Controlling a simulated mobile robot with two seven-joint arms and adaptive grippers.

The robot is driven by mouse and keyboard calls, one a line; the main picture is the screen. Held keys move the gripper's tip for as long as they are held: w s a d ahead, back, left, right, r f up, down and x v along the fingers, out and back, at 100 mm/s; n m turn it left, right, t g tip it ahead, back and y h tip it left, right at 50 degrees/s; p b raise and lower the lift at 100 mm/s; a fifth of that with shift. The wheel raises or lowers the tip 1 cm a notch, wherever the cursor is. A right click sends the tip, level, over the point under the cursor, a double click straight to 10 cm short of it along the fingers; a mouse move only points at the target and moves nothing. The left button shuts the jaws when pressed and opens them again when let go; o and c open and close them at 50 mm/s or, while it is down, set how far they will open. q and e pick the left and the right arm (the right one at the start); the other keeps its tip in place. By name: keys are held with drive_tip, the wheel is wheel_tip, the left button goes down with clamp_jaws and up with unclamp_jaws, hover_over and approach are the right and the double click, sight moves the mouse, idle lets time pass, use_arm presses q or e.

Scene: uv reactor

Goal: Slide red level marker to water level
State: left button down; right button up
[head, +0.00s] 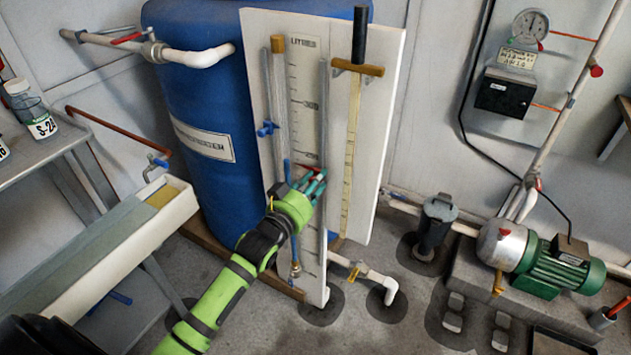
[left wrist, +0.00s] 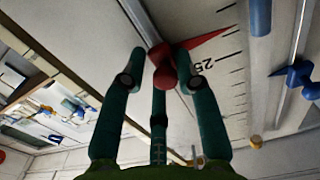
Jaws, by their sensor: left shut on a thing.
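The red level marker (head: 313,170) is on the white scale board, mostly hidden by my left gripper (head: 316,183) in the head view. In the left wrist view its red knob (left wrist: 164,72) sits between my left fingers (left wrist: 160,70), which are shut on it. Its red pointer (left wrist: 205,46) reaches over the scale near the 25 mark. The sight tube (head: 280,100) stands left of the scale; blue water (head: 287,170) shows in its lower part. The marker appears close to the height of the water's top, but I cannot tell the exact match. My right gripper is not in view.
A blue tank (head: 205,110) stands behind the board. A blue valve handle (head: 266,129) sticks out beside the sight tube. A wooden dipstick (head: 352,140) hangs on the board's right. A white trough (head: 150,215) is at the left, a green pump motor (head: 560,268) at the right.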

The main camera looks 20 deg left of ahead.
use_arm(q)
drive_tip(key=shift+a+r, duration=0.4)
drive_tip(key=shift+r, duration=0.2)
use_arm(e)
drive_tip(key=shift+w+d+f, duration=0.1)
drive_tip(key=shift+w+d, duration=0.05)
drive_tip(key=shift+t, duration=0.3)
use_arm(q)
drive_tip(key=c, duration=1.1)
unclamp_jaws()
drive_tip(key=shift+c, duration=0.2)
drive_tip(key=shift+f, duration=0.1)
